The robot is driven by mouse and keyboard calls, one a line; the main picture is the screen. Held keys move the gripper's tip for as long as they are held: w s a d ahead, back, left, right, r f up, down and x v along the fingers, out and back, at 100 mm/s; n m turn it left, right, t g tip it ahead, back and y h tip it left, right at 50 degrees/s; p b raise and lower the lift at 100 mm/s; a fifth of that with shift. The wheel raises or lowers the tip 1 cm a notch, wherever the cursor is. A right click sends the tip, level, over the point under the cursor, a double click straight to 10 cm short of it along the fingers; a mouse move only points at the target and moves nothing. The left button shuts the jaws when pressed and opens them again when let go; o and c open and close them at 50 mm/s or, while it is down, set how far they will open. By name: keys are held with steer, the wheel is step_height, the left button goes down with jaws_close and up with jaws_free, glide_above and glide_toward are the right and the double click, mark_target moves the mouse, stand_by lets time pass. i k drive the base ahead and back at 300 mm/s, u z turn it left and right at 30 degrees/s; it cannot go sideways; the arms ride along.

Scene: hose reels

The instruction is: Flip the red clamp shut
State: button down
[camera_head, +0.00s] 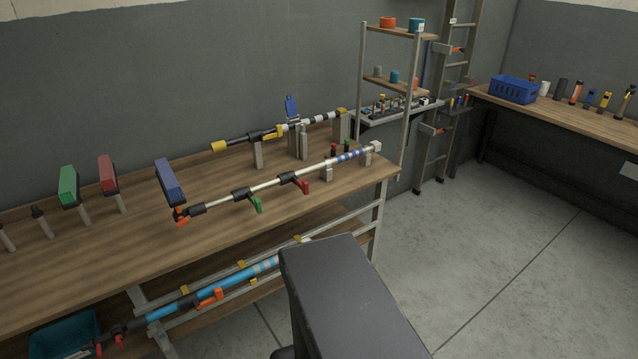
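A long pole (262,188) with white, blue and black sections lies along the wooden workbench (140,235), raised on short grey supports. On it sits the red clamp (305,187), a black collar with a red lever. The lever sticks out from the pole toward the front and slopes down, apart from the tube. A similar clamp with a green lever (257,204) sits to its left, its lever also sticking out. My gripper is not in view; a dark grey part of my own body fills the bottom middle.
A second pole (280,131) with a yellow clamp lies behind. Green (68,185), red (107,173) and blue (170,181) blocks stand at left. Blue poles (215,290) lie below the benchtop. A shelf rack (401,34) stands behind right; the floor at right is clear.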

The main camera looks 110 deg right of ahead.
mark_target(304, 185)
steer(key=z, duration=5.3)
steer(key=i, duration=0.1)
steer(key=u, duration=3.3)
